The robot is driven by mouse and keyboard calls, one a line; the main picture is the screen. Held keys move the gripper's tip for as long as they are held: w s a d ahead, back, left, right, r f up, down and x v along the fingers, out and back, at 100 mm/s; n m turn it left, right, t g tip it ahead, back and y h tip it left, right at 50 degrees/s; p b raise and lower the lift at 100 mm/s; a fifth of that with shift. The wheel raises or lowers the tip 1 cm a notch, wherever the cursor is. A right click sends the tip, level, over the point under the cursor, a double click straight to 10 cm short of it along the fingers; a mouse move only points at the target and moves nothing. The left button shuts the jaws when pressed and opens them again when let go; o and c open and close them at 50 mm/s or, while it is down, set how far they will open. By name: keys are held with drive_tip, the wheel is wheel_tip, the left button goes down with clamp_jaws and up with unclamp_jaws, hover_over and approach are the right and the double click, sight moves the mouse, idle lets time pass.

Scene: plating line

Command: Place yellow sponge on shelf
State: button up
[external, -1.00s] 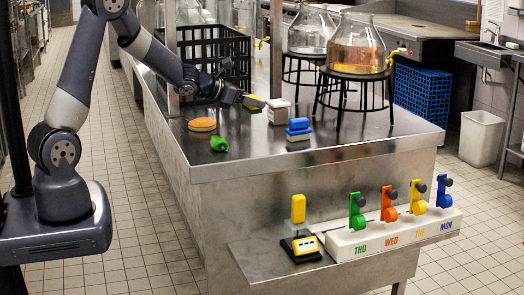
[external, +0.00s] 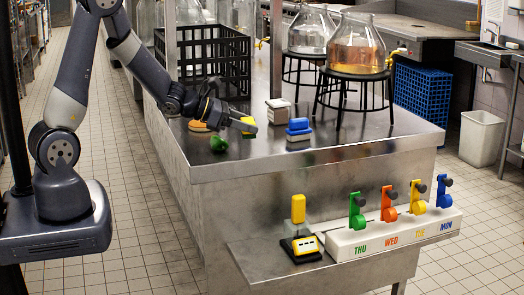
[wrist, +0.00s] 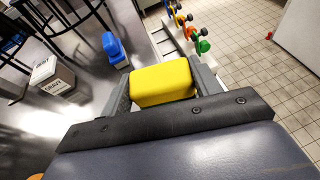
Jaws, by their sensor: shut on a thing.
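The yellow sponge (wrist: 163,83) sits between the two fingers of my gripper (wrist: 163,90) in the wrist view, with both fingers against its sides. In the external view my gripper (external: 245,126) is over the steel counter, and the sponge (external: 248,121) shows partly behind a finger. The lower steel shelf (external: 262,268) juts from the counter's front, below and to the right of my gripper. I cannot tell the exact gap between the sponge and the counter.
A blue sponge-like block (external: 298,127), a white-grey box (external: 277,109) and a green piece (external: 219,144) stand on the counter (external: 215,168). The shelf holds a yellow-and-black device (external: 302,246) and a white rack (external: 390,236) with coloured levers. A black crate (external: 213,60) stands behind my arm.

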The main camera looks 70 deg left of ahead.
drive_tip(key=a+r+n+y, duration=0.2)
drive_tip(key=a+r+y, duration=0.15)
drive_tip(key=a, duration=1.15)
hover_over(229, 137)
drive_tip(key=shift+h, duration=0.25)
wheel_tip(229, 137, down, 5)
drive_tip(key=shift+f, duration=2.15)
drive_tip(key=shift+f+b, duration=0.25)
drive_tip(key=shift+b, duration=0.15)
drive_tip(key=o, duration=0.9)
drive_tip(key=shift+r, duration=0.1)
drive_tip(key=shift+o, duration=0.2)
drive_tip(key=shift+r, duration=0.15)
drive_tip(key=b+v, duration=0.1)
drive_tip(key=v, duration=1)
drive_tip(key=shift+s, duration=0.15)
drive_tip(key=shift+o, duration=0.5)
drive_tip(key=shift+s, duration=0.4)
